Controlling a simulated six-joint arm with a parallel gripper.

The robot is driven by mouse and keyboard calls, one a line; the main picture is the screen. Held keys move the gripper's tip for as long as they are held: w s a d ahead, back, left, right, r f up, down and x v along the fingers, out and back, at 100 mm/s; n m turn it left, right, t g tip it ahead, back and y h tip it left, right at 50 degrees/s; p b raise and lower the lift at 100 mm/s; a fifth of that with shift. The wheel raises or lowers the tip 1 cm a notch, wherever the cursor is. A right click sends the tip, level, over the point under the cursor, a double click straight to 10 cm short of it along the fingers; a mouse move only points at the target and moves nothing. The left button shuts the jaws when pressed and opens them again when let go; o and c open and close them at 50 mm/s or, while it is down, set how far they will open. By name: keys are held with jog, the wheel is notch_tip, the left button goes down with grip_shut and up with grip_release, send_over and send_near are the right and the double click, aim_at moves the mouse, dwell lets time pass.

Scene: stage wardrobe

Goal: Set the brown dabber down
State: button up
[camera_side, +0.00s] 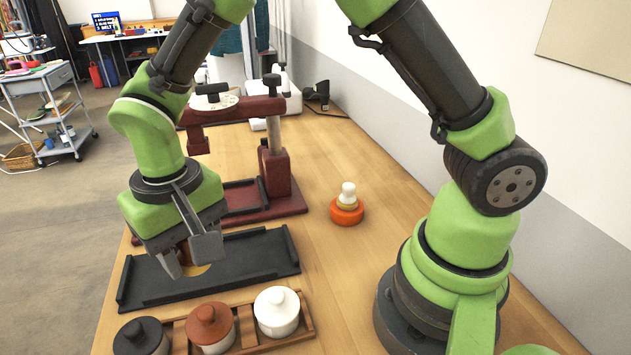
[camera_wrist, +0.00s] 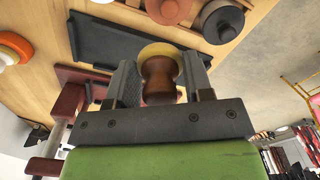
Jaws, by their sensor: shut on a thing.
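My gripper (camera_side: 192,258) is shut on the brown dabber, which has a turned brown handle (camera_wrist: 158,82) and a round yellowish pad (camera_wrist: 160,50). In the side view the fingers hide most of it, and only a bit of the pad (camera_side: 197,270) shows below them. The pad points down, over the left part of a long black tray (camera_side: 265,250). The tray also shows in the wrist view (camera_wrist: 105,40), with nothing else seen lying in it. I cannot tell whether the pad touches the tray.
A wooden rack (camera_side: 308,330) in front holds black (camera_side: 142,336), brown (camera_side: 210,326) and white (camera_side: 277,311) lidded pots. A dark red press (camera_side: 275,165) stands behind the tray. A white-handled dabber (camera_side: 348,192) sits on an orange round base (camera_side: 346,214) to the right, with bare table around it.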

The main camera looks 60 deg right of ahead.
jog(key=w+d+r+m, duration=0.1)
jog(key=d+r, duration=0.2)
jog(key=d, duration=1.5)
jog(key=d+r+m, duration=0.1)
jog(key=d+r, duration=0.3)
jog(key=d, duration=1.3)
send_over(323, 177)
notch_tip(323, 177, down, 16)
jog(key=shift+f, duration=2.25)
